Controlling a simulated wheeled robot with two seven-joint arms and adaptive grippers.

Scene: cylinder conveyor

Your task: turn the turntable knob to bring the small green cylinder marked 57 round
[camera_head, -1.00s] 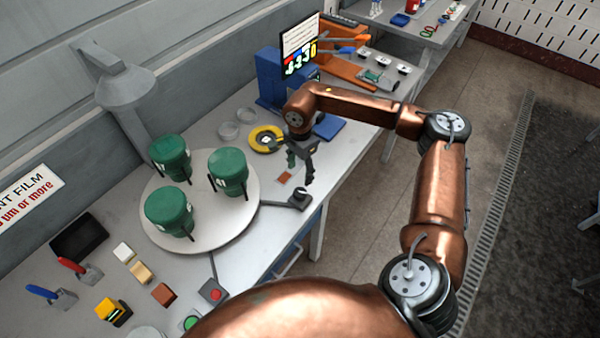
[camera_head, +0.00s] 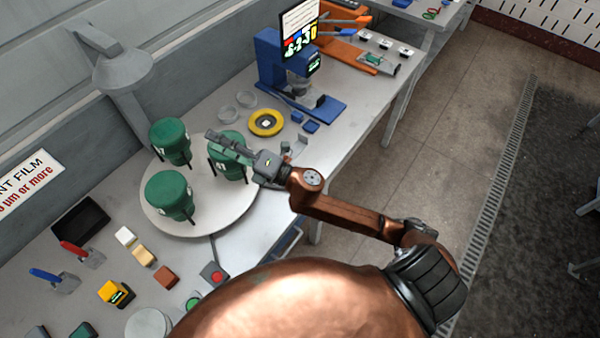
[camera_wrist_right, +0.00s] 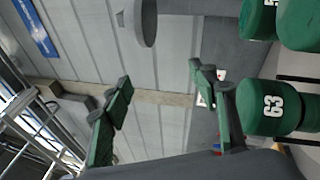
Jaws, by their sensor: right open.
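Three green cylinders with dark brackets stand on the pale round turntable (camera_head: 205,222): the back one (camera_head: 170,138), the front-left one (camera_head: 168,192) and the right one (camera_head: 229,171). The back one shows part of a mark ending in 7. In the right wrist view a green cylinder marked 63 (camera_wrist_right: 262,108) stands beside my fingers. My right gripper (camera_head: 222,141) is open, reaching left over the right cylinder and partly covering it; its fingers also show in the wrist view (camera_wrist_right: 160,78). I cannot make out the turntable knob behind my arm. My left gripper is not in view.
A yellow ring (camera_head: 265,123), a blue machine (camera_head: 271,80) and blue blocks stand behind. Small blocks, a red button (camera_head: 214,276) and a black tray (camera_head: 80,222) lie at the front left. A grey lamp (camera_head: 122,70) overhangs the back left.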

